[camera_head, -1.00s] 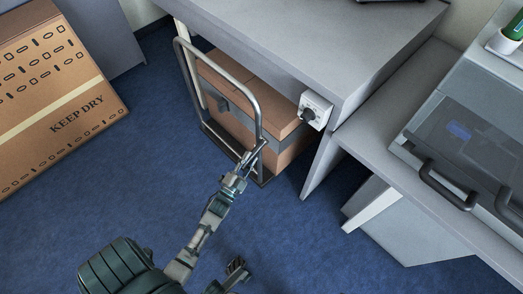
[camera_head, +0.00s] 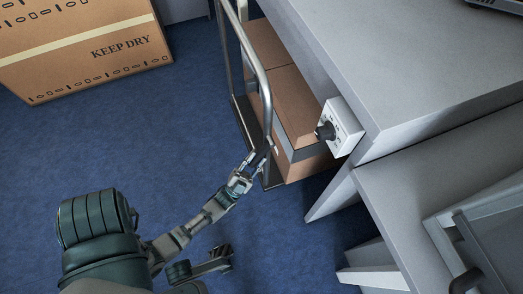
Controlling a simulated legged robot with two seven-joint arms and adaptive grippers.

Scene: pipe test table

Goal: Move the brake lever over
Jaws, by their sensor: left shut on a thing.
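My left gripper (camera_head: 258,163) is shut at the near upright of the metal handle (camera_head: 266,95) of a cart, low down beside the brown boxes. The fingers cover the spot they hold. I cannot make out a separate brake lever there. A white box with a black knob (camera_head: 325,131) is fixed to the side of the grey table, right of the cart. A second dark end part (camera_head: 222,252), likely my right gripper, is low in the picture, apart from the cart; its jaw state is unclear.
Brown cartons (camera_head: 287,105) stand on the cart. The grey table (camera_head: 400,75) and a lower grey bench (camera_head: 440,185) fill the right. A large "KEEP DRY" carton (camera_head: 90,75) stands at upper left. Blue floor (camera_head: 130,140) is open between it and the cart.

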